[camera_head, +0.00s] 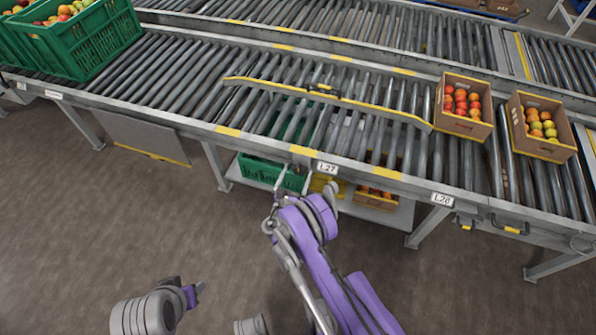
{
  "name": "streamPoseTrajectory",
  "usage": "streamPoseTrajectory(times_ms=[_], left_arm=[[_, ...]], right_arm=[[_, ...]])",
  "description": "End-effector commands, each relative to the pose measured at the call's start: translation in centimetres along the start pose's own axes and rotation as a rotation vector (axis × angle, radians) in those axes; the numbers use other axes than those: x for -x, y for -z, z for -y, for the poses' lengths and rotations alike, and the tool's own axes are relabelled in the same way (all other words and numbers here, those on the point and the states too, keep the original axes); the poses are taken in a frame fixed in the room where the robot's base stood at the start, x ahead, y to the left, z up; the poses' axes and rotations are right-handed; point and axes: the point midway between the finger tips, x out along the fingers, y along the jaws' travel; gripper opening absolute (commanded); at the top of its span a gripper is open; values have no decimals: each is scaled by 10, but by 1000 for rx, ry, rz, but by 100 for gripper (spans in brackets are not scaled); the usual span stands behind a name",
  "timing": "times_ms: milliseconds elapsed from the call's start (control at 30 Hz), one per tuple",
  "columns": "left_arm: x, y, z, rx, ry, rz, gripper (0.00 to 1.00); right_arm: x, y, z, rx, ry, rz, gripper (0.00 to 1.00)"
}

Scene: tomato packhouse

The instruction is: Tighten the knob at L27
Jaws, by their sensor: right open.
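The white L27 label (327,168) is on the front rail of the near roller conveyor (228,131). I cannot make out the knob clearly; small grey parts just left of the label, by my gripper, are too small to tell apart. My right gripper (281,182), on the purple arm, is open, just below the rail and left of the label. I cannot tell whether it touches anything. My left gripper (196,292) is low at the bottom left, over the floor, far from the rail; its fingers are not clear.
A yellow-edged diverter bar (325,96) crosses the rollers. Two cardboard boxes of tomatoes (465,122) (543,145) stand on the right. Green crates (85,48) stand at the left. A green crate (262,170) and a tomato box (373,200) sit under the conveyor. The floor in front is clear.

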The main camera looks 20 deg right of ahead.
Motion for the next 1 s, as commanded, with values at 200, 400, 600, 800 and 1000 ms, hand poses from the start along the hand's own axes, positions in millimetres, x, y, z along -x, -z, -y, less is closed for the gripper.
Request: streamPoseTrajectory(times_ms=[200,400,600,800,1000], left_arm=[[0,0,0,0,0,0,50],[0,0,0,0,0,0,50],[0,0,0,0,0,0,50],[0,0,0,0,0,0,50],[0,0,0,0,0,0,50]], right_arm=[[-12,0,0,0,1,0,100],[-13,0,0,0,0,0,100],[-12,-1,0,0,0,0,69],[-12,-1,0,0,1,0,33],[-12,0,0,-2,1,0,16]])
